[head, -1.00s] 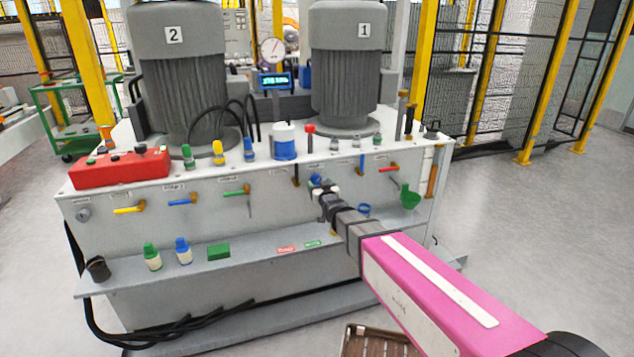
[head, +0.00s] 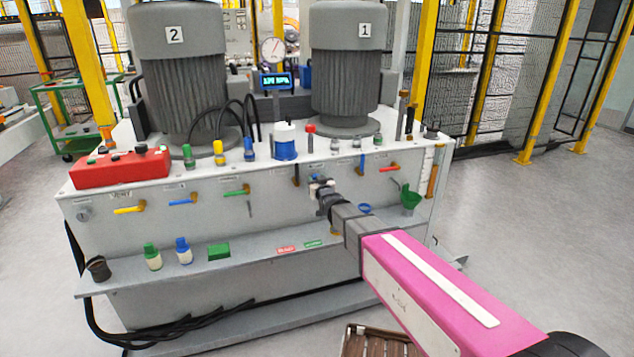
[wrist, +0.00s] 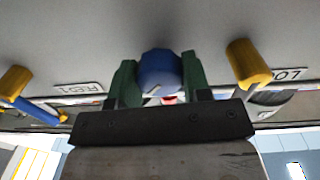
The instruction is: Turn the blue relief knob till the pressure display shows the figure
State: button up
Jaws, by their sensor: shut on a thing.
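The blue relief knob (wrist: 161,72) sits on the panel's front face in the wrist view, with a white mark on its face. My gripper (wrist: 156,82) is shut on it, one green fingertip on each side. In the head view my gripper (head: 322,190) reaches the panel front below motor 1 and hides most of the knob. The pressure display (head: 276,81) is a small lit blue screen between the two motors. Its figure is too small to read surely.
Colored valve handles, such as the red one (head: 389,169) and the green one (head: 237,191), stick out near my gripper. A shelf (head: 262,258) with bottles runs below. Open floor lies to the right.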

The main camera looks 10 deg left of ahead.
jog(key=shift+n, duration=1.3)
jog(key=o, duration=0.9)
jog(key=shift+o, duration=0.2)
jog(key=shift+s, duration=0.1)
jog(key=v, duration=1)
jog(key=shift+s+d, duration=0.2)
jog(key=shift+s, duration=0.05)
